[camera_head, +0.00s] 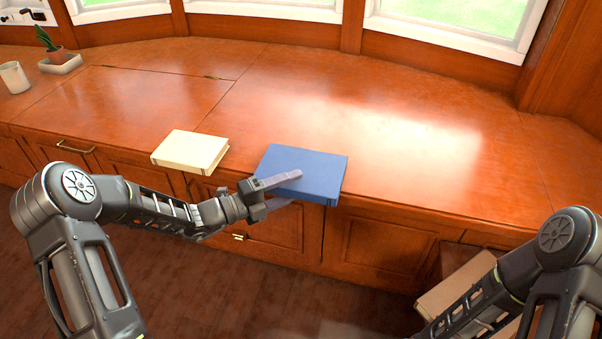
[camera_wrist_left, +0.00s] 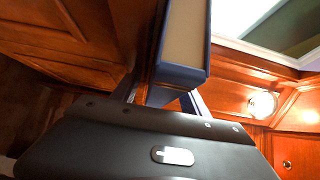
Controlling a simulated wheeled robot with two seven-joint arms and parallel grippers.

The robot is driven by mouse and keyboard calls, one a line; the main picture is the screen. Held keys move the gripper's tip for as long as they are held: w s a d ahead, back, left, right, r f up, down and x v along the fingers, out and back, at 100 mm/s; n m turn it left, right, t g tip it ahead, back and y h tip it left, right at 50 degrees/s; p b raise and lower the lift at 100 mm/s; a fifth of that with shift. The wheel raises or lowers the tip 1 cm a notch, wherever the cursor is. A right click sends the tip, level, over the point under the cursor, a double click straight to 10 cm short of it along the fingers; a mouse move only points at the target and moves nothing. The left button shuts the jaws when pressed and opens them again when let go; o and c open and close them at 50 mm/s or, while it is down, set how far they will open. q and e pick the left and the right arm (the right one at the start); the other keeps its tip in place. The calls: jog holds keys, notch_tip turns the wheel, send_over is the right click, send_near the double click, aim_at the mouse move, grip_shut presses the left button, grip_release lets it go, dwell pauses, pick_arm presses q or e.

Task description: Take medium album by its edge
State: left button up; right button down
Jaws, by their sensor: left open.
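A blue album (camera_head: 312,164) lies flat at the front edge of the wooden counter, its near side jutting slightly over the edge. A smaller cream album (camera_head: 190,150) lies to its left, also near the edge. My left gripper (camera_head: 294,187) is open at the blue album's near edge. One finger lies over the cover and the other is lower, below the edge. In the left wrist view the blue album (camera_wrist_left: 182,74) stands between the fingers with its pale page block showing; I cannot tell whether they touch it. My right gripper is out of view.
A potted plant on a tray (camera_head: 60,64) and a white cup (camera_head: 14,77) stand at the far left of the counter (camera_head: 400,130). The counter behind and right of the blue album is clear. A beige box-like object (camera_head: 455,287) is low at the right.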

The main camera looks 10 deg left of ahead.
pick_arm(q)
jog(key=shift+c, duration=0.3)
grip_shut()
dwell(0.4)
dwell(0.7)
jog(key=shift+r, duration=0.1)
